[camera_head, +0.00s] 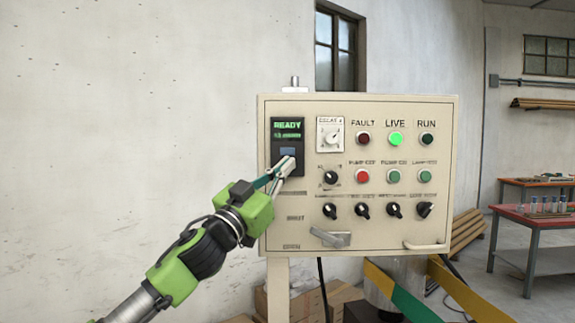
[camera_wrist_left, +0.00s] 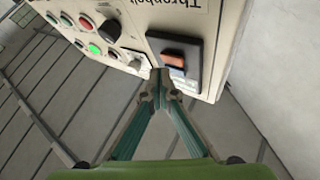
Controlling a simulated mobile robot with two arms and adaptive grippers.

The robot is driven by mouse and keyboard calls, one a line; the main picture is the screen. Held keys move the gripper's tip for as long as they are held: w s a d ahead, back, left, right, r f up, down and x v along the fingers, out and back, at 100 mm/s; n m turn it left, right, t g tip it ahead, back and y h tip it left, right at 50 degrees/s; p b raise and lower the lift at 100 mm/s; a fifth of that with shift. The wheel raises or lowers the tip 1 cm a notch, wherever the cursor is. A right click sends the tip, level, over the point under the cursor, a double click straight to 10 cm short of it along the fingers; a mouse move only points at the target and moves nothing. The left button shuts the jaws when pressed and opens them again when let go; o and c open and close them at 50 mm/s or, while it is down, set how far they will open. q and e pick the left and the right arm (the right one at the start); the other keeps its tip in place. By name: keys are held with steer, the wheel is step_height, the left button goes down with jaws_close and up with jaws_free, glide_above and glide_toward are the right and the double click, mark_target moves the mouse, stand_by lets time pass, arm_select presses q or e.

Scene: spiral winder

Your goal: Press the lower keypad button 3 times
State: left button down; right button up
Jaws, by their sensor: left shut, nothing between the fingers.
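A dark keypad unit (camera_head: 287,132) with a green READY display is on the left side of the cream control panel (camera_head: 383,238). A bluish button (camera_head: 288,152) shows below the display. My left gripper (camera_head: 289,164) is shut and empty, with its tips in front of the unit's lower part. They hide what lies there, so the lower button is not clear. In the left wrist view the shut fingertips (camera_wrist_left: 160,73) are close to a dark unit (camera_wrist_left: 190,63) bearing an orange-brown button (camera_wrist_left: 173,58). I cannot tell whether they touch it. My right gripper is not in view.
Right of the unit are a delay dial (camera_head: 333,138), indicator lamps with LIVE (camera_head: 396,139) lit green, push buttons and rotary knobs (camera_head: 331,211). Handles (camera_head: 331,238) stick out along the panel's lower edge. A red-topped table (camera_head: 535,225) stands farther right. Bare wall lies left.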

arm_select(q)
steer(key=shift+w+p, duration=0.35)
steer(key=shift+w, duration=0.05)
steer(key=shift+w, duration=0.45)
stand_by(0.8)
steer(key=shift+s+p, duration=0.1)
steer(key=shift+p, duration=0.2)
steer(key=shift+s, duration=0.7)
steer(key=shift+s, duration=0.1)
steer(key=shift+s+p, duration=0.3)
steer(key=shift+s, duration=2.1)
